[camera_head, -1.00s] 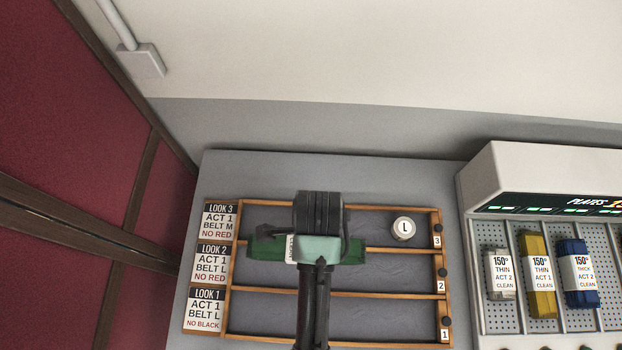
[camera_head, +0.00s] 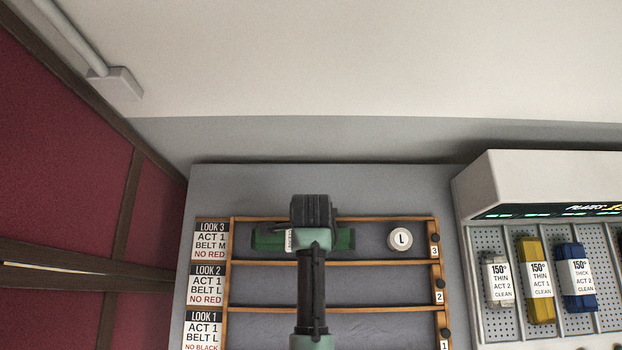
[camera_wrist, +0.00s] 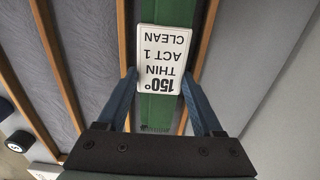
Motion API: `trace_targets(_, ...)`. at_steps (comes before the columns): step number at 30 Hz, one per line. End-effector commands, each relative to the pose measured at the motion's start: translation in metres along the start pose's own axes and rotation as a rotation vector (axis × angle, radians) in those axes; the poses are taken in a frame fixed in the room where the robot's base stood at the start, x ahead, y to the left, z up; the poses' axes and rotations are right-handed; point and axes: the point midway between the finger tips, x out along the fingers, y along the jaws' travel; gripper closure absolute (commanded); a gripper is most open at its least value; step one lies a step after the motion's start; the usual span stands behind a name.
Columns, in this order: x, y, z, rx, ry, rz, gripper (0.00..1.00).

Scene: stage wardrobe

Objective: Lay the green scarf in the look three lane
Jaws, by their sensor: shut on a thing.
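The green scarf (camera_head: 268,240) is a long folded strip with a white tag reading "150° THIN ACT 1 CLEAN". In the head view it lies lengthwise across the look three lane (camera_head: 370,226), the top lane of the rack. My gripper (camera_head: 311,240) is over its middle and hides part of it. In the wrist view my gripper's blue fingers (camera_wrist: 160,95) close on both sides of the scarf (camera_wrist: 156,113) at the tag (camera_wrist: 163,58). I cannot tell whether the scarf touches the lane floor.
A round white "L" piece (camera_head: 400,239) sits at the right end of the top lane. The lower two lanes look empty. Look cards (camera_head: 210,240) stand at the left. At right, a plate heater (camera_head: 540,185) holds white, yellow (camera_head: 536,280) and blue (camera_head: 576,278) bundles.

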Motion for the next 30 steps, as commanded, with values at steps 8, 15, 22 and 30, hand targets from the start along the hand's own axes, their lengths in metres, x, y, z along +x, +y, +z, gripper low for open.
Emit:
trace_targets(8,0.013,-0.001,0.0,0.001,0.0,-0.002,0.92)
trace_targets(15,0.017,-0.001,0.0,0.001,0.0,-0.001,0.92)
trace_targets(22,0.016,0.0,0.0,0.0,0.0,-0.001,0.02)
trace_targets(30,0.01,0.0,0.0,0.0,0.0,-0.002,0.02)
